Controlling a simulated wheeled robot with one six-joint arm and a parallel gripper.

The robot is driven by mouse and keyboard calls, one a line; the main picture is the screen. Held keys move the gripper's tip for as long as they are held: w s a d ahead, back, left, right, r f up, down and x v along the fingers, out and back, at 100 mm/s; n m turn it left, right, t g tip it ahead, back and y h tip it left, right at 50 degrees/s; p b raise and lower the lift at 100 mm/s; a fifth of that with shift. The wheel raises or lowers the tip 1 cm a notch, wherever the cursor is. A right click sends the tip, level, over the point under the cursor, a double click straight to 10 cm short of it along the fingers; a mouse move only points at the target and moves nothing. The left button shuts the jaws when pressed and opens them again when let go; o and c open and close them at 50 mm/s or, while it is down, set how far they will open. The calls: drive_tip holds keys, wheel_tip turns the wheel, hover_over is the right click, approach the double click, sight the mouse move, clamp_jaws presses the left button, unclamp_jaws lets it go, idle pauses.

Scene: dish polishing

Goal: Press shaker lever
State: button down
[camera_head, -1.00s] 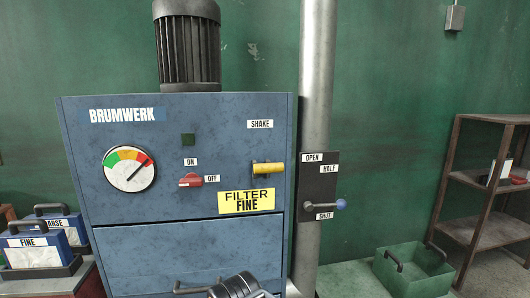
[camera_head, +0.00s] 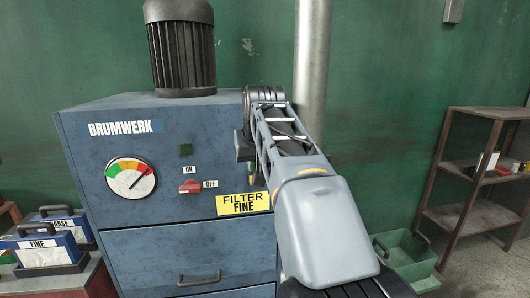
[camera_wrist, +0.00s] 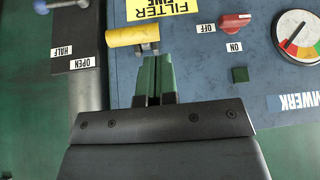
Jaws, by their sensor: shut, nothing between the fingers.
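The yellow shaker lever (camera_wrist: 132,37) sticks out from the front of the blue BRUMWERK cabinet (camera_head: 150,205), above the yellow FILTER FINE label (camera_wrist: 165,6). My gripper (camera_wrist: 152,56) has its green fingers shut together, with nothing between them. In the wrist view, which shows the panel upside down, the fingertips are right by the lever's mounted end, on the SHAKE-label side. I cannot tell whether they touch it.
The red ON/OFF knob (camera_head: 190,186) and a round gauge (camera_head: 131,178) are left of the lever. A blue-knobbed handle (camera_wrist: 62,3) stands beside the OPEN/HALF plate. A grey pipe (camera_head: 313,70), green bin (camera_head: 405,255) and shelf (camera_head: 490,200) are to the right.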

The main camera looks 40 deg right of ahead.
drive_tip(key=d+r+m+p, duration=0.1)
drive_tip(key=d+r, duration=0.3)
drive_tip(key=r, duration=0.3)
drive_tip(key=shift+s+d+r+h, duration=0.15)
drive_tip(key=shift+d+r+h, duration=0.05)
drive_tip(key=shift+h, duration=0.2)
drive_tip(key=shift+f, duration=0.1)
drive_tip(key=x, duration=0.5)
drive_tip(key=p+x, duration=0.1)
drive_tip(key=x, duration=0.5)
drive_tip(key=shift+s+a+f, duration=0.2)
drive_tip(key=shift+f, duration=0.05)
drive_tip(key=shift+s+a+f+p, duration=0.15)
drive_tip(key=shift+s+f+p, duration=0.15)
drive_tip(key=shift+f, duration=0.8)
drive_tip(key=shift+f, duration=0.15)
